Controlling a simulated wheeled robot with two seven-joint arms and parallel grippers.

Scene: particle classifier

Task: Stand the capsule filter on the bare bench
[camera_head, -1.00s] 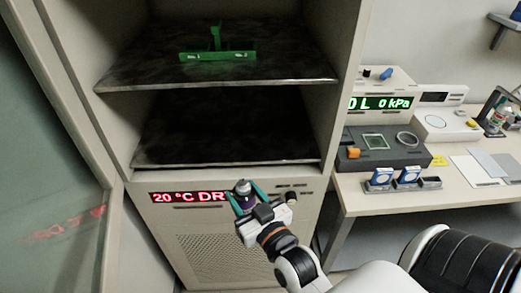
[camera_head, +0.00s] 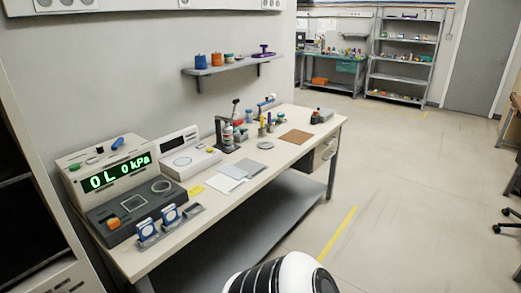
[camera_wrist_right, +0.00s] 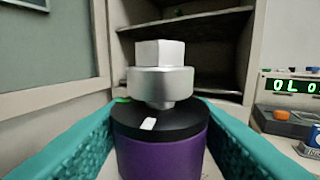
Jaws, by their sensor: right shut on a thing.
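The capsule filter (camera_wrist_right: 160,155), with a purple body, black top and silver metal fitting, fills the middle of the right wrist view. My right gripper (camera_wrist_right: 160,122) is shut on it, with a teal finger along each side. The filter looks upright and its lower end is cut off. The bench (camera_head: 272,158) has a long pale top and runs along the wall in the head view. A bare strip shows along its front edge. My right gripper and the filter are outside the head view. My left gripper is in neither current view.
A pressure readout box (camera_head: 115,180), grey fixture (camera_head: 128,210) and small blue-and-white holders (camera_head: 160,222) crowd the bench's near end. White and grey sheets (camera_head: 238,172), bottles and a brown mat (camera_head: 295,137) lie farther along. An open cabinet (camera_wrist_right: 185,50) stands behind the filter.

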